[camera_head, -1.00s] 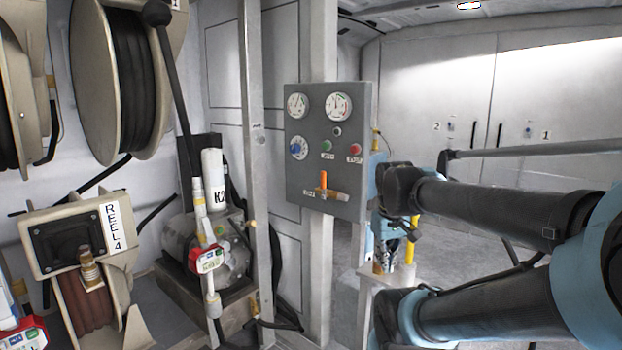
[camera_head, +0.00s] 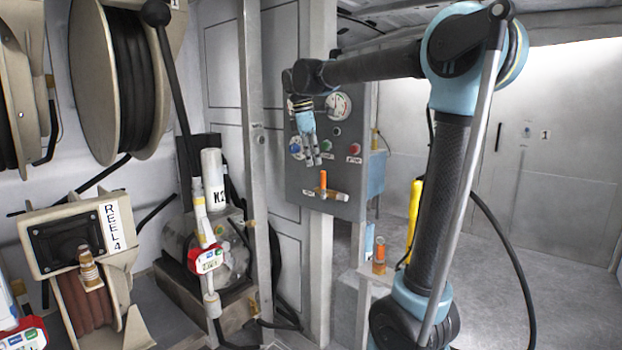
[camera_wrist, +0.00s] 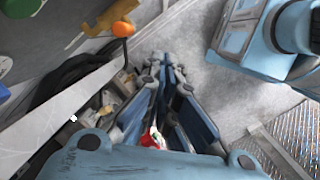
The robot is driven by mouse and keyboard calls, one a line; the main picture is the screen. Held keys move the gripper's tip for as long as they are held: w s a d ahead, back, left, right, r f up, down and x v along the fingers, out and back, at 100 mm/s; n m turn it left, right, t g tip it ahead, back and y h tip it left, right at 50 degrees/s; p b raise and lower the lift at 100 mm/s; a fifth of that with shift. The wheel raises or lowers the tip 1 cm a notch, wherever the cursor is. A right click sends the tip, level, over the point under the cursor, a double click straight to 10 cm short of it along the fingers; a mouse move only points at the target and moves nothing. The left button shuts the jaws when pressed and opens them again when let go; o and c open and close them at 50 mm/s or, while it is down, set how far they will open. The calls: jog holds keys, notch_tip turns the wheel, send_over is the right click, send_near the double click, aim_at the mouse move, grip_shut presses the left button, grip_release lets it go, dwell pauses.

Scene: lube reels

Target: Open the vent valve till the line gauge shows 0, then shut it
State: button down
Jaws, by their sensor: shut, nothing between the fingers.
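The grey control panel (camera_head: 350,205) is on the post in the head view. Its vent valve (camera_head: 323,182) sits low on it, with an orange handle standing upright over a brass body. The orange handle tip (camera_wrist: 122,29) and brass body (camera_wrist: 106,13) show at the top left of the wrist view. The right gauge (camera_head: 338,104) is visible, but its needle is too small to read. The left gauge is mostly hidden behind my wrist. My gripper (camera_head: 314,163) points down in front of the panel, shut and empty, just above and left of the handle and apart from it in the wrist view.
A blue knob (camera_head: 295,147), green button (camera_head: 327,146) and red button (camera_head: 354,148) sit above the valve. A metal upright (camera_head: 256,170) stands left of the panel. A hose reel (camera_head: 122,85) and a pump (camera_head: 222,262) are further left. Floor is open at right.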

aim_at(323, 185)
jog(key=w+a+r+n, duration=0.2)
jog(key=w+a+n, duration=0.1)
jog(key=a, duration=0.4)
jog(key=w+d+f, duration=0.2)
jog(key=d+f, duration=0.4)
jog(key=f, duration=0.3)
jog(key=shift+w+f, duration=0.15)
jog(key=shift+f, duration=0.05)
